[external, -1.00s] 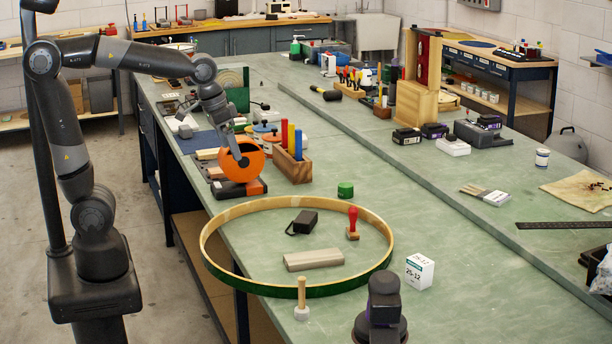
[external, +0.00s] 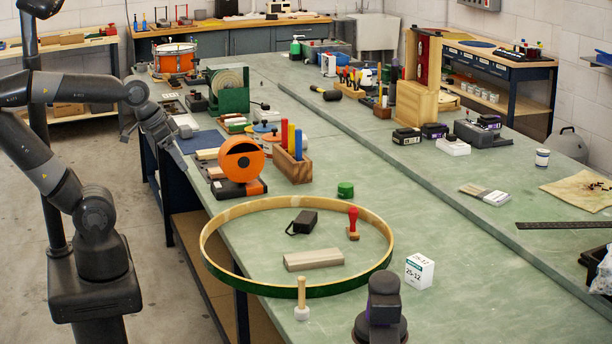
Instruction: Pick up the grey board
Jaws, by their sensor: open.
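A grey-beige flat block (external: 313,259), which looks like the grey board, lies flat inside the large wooden drum hoop (external: 226,276) on the green bench. My gripper (external: 181,162) is open and hangs over the left edge of the bench, near a dark blue mat (external: 205,141). It is well away from the block, further back and to the left. Its fingertips are small and dark here, and nothing shows between them.
A black pouch (external: 302,222) and a red-handled stamp (external: 353,224) also lie inside the hoop. A wooden-handled mallet (external: 302,300) and a white box (external: 419,271) stand outside it. An orange tape dispenser (external: 241,160) stands near my gripper.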

